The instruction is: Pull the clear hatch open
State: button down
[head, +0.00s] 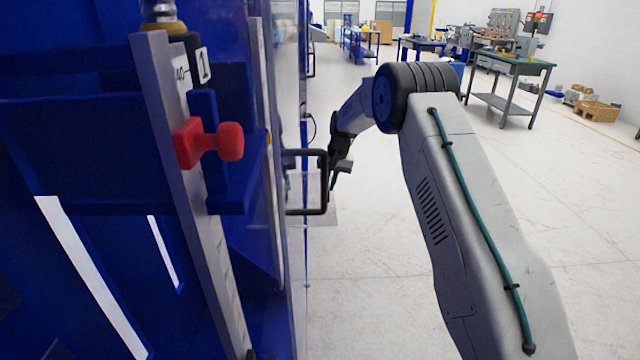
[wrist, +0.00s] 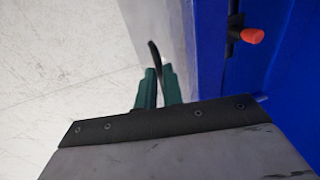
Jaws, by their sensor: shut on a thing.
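The clear hatch (head: 287,90) shows nearly edge-on along the right side of the blue machine in the head view. Its black handle (head: 307,211) sticks out to the right as a squared loop. My gripper (head: 332,180) is at the upright bar of this handle. In the wrist view, the green fingers of my gripper (wrist: 158,88) are closed around the dark handle (wrist: 154,56), with the pale clear panel (wrist: 178,35) just beyond. The part of the bar between the fingers is mostly hidden. I cannot tell exactly how far the hatch stands from its frame.
The blue machine (head: 80,150) fills the left, with a red knob (head: 230,141) on its grey upright. A red-tipped part (wrist: 252,36) shows on blue in the wrist view. The floor (head: 365,270) right of the handle is clear. A green-topped workbench (head: 512,66) stands far off.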

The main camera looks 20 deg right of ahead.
jog(key=c, duration=1.5)
grip_release()
jog(key=shift+r, duration=0.1)
jog(key=r, duration=0.2)
jog(key=d+r, duration=0.1)
jog(key=r, duration=0.4)
jog(key=shift+s+d+r, duration=0.2)
jog(key=shift+d+r, duration=0.05)
